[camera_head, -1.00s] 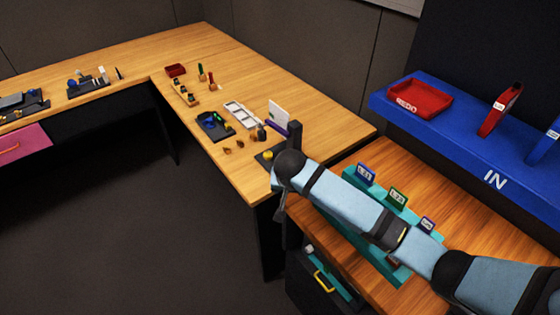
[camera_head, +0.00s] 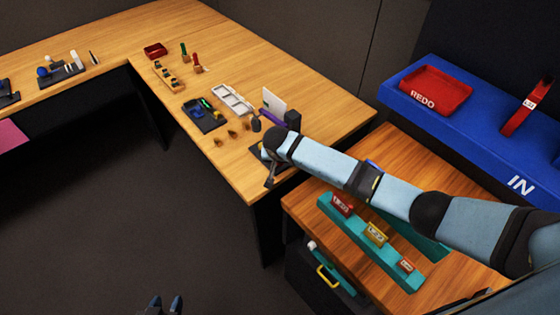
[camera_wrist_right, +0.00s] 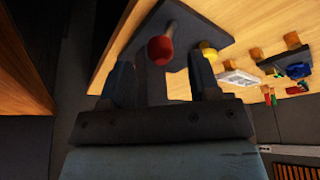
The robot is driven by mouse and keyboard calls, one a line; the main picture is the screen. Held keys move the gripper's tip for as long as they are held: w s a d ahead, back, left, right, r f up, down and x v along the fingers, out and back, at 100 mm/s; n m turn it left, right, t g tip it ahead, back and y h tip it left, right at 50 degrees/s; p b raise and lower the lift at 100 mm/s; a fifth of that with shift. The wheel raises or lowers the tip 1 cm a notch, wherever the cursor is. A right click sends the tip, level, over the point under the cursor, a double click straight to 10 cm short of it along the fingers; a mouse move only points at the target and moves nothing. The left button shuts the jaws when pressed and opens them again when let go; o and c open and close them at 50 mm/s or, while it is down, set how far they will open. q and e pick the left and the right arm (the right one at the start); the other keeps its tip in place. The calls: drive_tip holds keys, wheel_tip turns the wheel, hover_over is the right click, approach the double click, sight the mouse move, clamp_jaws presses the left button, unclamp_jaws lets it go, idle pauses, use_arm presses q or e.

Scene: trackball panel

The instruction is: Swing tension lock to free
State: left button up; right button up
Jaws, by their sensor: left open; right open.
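The dark panel (camera_head: 256,151) is at the near right edge of the long desk, mostly hidden by my right arm in the head view. In the right wrist view the panel (camera_wrist_right: 205,22) carries a lever with a red ball knob (camera_wrist_right: 161,50) and a yellow round part (camera_wrist_right: 208,53). I cannot tell for sure that the red-knobbed lever is the tension lock. My right gripper (camera_wrist_right: 163,80) is open, with the red knob showing between and beyond its fingers, apparently not gripped. My left gripper (camera_head: 166,304) is open and empty at the bottom edge of the head view, over the floor.
A grey tray (camera_head: 232,99), a dark tool board (camera_head: 203,115) and small brown pieces (camera_head: 232,134) lie beyond the panel. A teal rack (camera_head: 398,274) with tags is under my right arm. A blue shelf (camera_head: 400,113) holds a red REDO tray (camera_head: 436,90).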

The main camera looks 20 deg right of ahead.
drive_tip(key=x, duration=0.5)
drive_tip(key=shift+r, duration=0.1)
clamp_jaws()
